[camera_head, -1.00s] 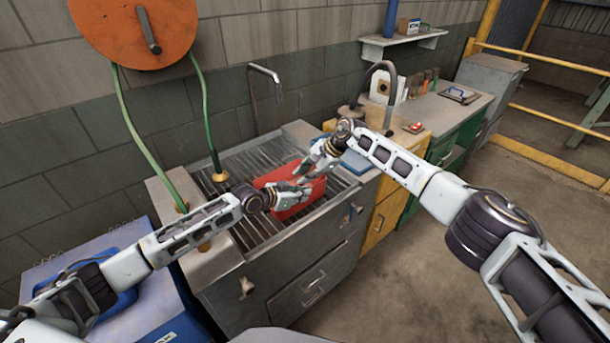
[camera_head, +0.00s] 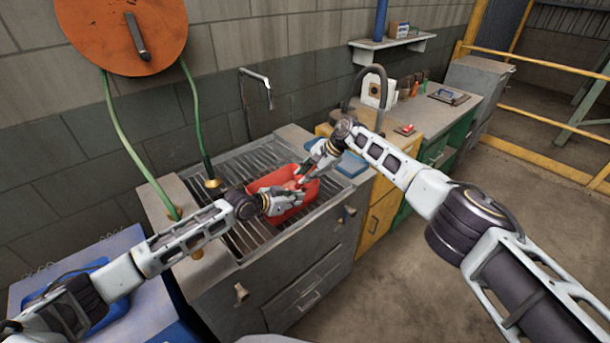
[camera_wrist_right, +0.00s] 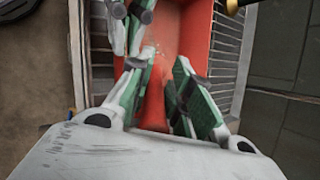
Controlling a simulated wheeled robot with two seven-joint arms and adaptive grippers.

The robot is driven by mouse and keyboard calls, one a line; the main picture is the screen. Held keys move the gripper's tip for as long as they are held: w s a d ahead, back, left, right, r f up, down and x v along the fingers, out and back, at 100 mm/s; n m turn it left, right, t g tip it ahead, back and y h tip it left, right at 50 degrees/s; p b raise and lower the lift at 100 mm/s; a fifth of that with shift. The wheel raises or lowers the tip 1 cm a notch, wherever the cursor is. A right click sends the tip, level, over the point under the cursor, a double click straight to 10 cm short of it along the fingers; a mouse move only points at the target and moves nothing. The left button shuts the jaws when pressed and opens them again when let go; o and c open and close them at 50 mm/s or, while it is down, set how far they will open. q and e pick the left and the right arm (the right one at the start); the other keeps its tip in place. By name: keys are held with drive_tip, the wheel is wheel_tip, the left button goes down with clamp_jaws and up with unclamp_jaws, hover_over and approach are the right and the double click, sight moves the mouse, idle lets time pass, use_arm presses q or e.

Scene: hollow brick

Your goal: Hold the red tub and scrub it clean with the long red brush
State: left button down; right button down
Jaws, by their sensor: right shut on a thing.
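The red tub (camera_head: 302,204) is over the slatted sink, its inside partly showing in the head view. It also shows in the right wrist view (camera_wrist_right: 192,35). My left gripper (camera_head: 287,196) is shut on the tub's near wall, with a finger on each side; its fingers also show at the top left of the wrist view (camera_wrist_right: 130,22). My right gripper (camera_head: 308,176) points down into the tub from the far right. It is shut on the long red brush (camera_wrist_right: 153,103), whose red handle shows between the green-padded fingers. The brush's head is not clear.
The slatted sink grating (camera_head: 240,165) lies under and left of the tub. A tap (camera_head: 256,78) rises behind it. A green hose (camera_head: 128,150) hangs from the orange reel (camera_head: 125,30). A blue object (camera_head: 350,163) lies right of the tub.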

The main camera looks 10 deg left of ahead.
wheel_tip(320, 180, up, 6)
idle(1.1)
drive_tip(key=shift+r, duration=0.1)
drive_tip(key=shift+w+a+r, duration=0.1)
drive_tip(key=shift+r, duration=1.35)
drive_tip(key=shift+f, duration=0.1)
drive_tip(key=shift+f, duration=1.1)
wheel_tip(320, 180, down, 7)
drive_tip(key=shift+r, duration=0.2)
idle(0.5)
drive_tip(key=shift+f, duration=0.3)
idle(0.9)
